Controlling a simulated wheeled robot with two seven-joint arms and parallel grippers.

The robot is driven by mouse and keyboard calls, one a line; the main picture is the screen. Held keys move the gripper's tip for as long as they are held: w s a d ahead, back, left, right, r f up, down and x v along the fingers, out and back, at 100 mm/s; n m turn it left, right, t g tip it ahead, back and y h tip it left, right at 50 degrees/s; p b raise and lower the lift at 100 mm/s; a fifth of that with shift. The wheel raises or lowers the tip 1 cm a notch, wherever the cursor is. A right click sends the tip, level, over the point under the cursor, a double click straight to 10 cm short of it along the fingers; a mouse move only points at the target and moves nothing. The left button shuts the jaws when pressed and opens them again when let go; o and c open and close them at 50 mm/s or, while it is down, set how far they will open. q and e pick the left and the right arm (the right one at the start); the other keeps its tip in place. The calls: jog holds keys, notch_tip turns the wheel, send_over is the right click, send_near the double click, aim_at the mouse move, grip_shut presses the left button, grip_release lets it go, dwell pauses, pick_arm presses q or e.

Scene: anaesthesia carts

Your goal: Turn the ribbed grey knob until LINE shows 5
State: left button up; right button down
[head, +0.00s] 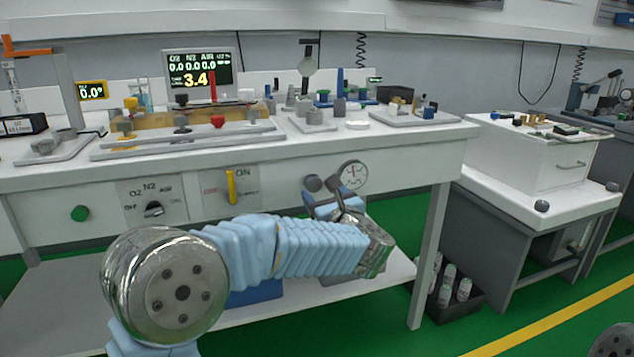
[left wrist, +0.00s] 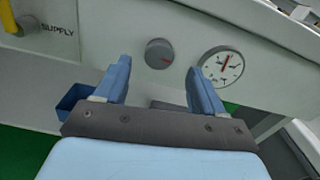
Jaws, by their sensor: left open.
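In the head view the left gripper (head: 328,197) is at the cart's front panel, partly hiding the knob area. A round dial gauge (head: 353,174) is just right of it and shows in the left wrist view (left wrist: 222,65) with a red needle. A screen (head: 198,75) reads 3.4 in yellow; its small label is unclear.
A yellow lever (head: 231,187), a selector switch (head: 153,209) and a green knob (head: 80,213) are on the front panel to the left. Valves and fittings crowd the cart's top (head: 420,140). Another cart (head: 530,205) stands to the right.

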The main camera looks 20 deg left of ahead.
aim_at(314, 183)
pick_arm(q)
jog(key=x, duration=0.6)
jog(key=shift+p, duration=0.4)
jog(key=shift+a, duration=0.1)
jog(key=c, duration=1.1)
